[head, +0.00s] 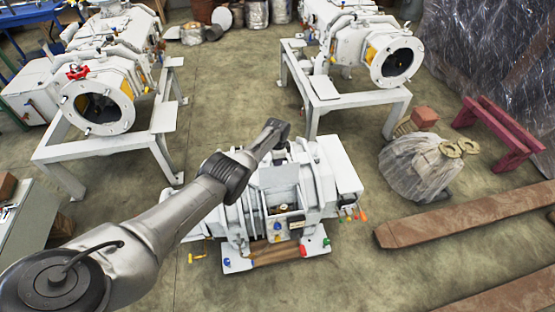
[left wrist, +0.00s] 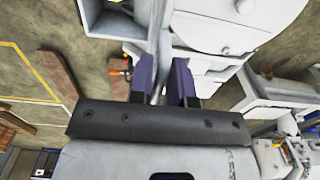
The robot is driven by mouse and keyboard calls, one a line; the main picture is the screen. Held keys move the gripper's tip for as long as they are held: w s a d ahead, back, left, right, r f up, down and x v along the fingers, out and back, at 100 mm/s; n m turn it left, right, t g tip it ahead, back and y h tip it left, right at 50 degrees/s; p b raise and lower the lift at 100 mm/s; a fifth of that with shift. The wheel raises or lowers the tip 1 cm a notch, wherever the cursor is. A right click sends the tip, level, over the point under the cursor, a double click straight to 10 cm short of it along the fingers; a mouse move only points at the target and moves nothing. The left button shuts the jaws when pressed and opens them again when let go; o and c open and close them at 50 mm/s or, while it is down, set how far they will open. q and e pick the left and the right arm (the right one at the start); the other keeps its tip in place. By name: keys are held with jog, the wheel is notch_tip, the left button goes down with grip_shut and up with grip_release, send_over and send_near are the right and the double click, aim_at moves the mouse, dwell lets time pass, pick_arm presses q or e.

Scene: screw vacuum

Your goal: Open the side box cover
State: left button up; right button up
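The white vacuum pump (head: 270,195) stands on the floor in the middle of the head view. A white side box (head: 340,165) sits at its right end, with its flat top face up. My left gripper (head: 277,130) is above the upper middle of the pump, left of the side box; its fingertips are hard to make out there. In the left wrist view, its two purple fingers (left wrist: 163,78) are apart. A thin grey edge shows between them, and I cannot tell whether they touch it. White pump parts (left wrist: 225,25) lie beyond the fingers. My right gripper is not in view.
Two more white machines stand on frames, one at the back left (head: 100,95) and one at the back right (head: 385,60). A wrapped bundle (head: 420,165), a maroon stand (head: 500,135) and a rusty beam (head: 465,215) lie to the right. Floor around the pump is mostly clear.

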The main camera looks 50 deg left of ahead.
pick_arm(q)
jog(key=shift+o, duration=1.3)
jog(key=shift+r, duration=0.1)
notch_tip(320, 180, up, 14)
jog(key=p, duration=0.8)
jog(key=shift+f+p, duration=0.2)
jog(key=shift+p, duration=0.15)
jog(key=shift+d, duration=0.1)
